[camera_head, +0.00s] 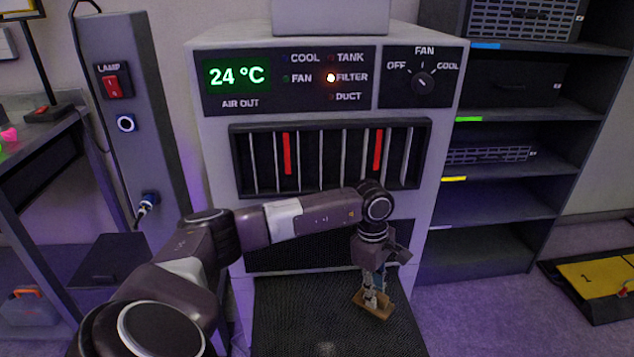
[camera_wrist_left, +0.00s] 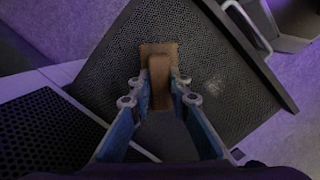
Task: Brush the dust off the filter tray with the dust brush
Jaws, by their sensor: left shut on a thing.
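The filter tray (camera_head: 285,313) is a dark mesh panel sticking out low at the front of the grey cooling unit. It also shows in the left wrist view (camera_wrist_left: 112,78), with a pale dusty patch (camera_wrist_left: 211,86) to the right of the brush. My left gripper (camera_head: 373,289) is shut on the dust brush (camera_head: 377,306), a brown wooden block, over the right part of the tray. In the left wrist view the brush (camera_wrist_left: 158,80) stands between the fingertips (camera_wrist_left: 158,92). I cannot tell whether its bristles touch the mesh. My right gripper is out of view.
The cooling unit (camera_head: 215,140) stands behind the tray, with its FILTER lamp (camera_head: 331,77) lit and the display reading 24 °C. A dark shelf rack (camera_head: 500,205) is on the right, a lamp post (camera_head: 130,140) on the left. A yellow floor plate (camera_head: 598,283) lies far right.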

